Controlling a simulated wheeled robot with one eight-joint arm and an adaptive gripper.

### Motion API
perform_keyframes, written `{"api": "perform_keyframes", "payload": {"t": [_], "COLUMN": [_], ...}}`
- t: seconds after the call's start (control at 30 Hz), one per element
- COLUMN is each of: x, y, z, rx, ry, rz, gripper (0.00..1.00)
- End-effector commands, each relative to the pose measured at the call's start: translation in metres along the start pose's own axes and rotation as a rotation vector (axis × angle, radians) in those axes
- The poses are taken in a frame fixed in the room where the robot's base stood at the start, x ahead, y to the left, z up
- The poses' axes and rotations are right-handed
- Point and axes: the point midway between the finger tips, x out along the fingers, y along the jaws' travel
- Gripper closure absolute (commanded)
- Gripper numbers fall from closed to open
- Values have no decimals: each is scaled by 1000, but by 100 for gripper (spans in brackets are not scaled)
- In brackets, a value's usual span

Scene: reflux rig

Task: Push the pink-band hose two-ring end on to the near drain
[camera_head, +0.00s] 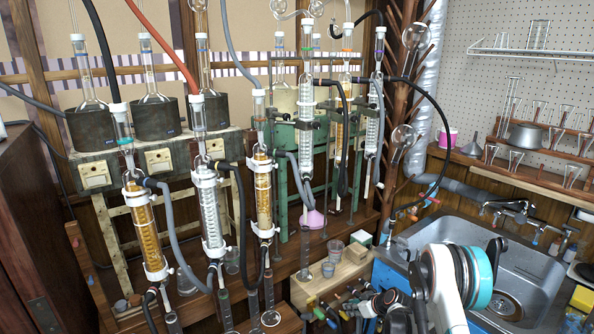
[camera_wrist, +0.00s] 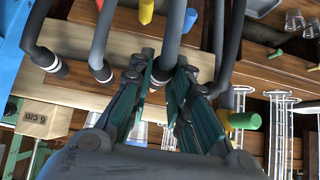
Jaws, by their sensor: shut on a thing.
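My gripper (camera_wrist: 168,75) is shut on a dark grey hose (camera_wrist: 174,32) in the wrist view. The hose runs up out of the frame from between the fingers. In the head view my gripper (camera_head: 388,304) is at the bottom, in front of the blue side of the sink, too crowded to show the hold. I cannot tell which fitting is the near drain.
A wooden block (camera_wrist: 45,118) marked 6 cm is at left. The sink (camera_head: 510,270) is at right; glassware crowds the left.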

Motion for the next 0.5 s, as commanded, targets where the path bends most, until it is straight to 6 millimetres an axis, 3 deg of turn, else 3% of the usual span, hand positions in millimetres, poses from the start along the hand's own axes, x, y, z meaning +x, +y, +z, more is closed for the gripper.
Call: {"api": "perform_keyframes", "payload": {"t": [0.5], "x": [-12], "y": [0], "z": [13], "rx": [0], "ry": [0], "rz": [0], "gripper": [100]}}
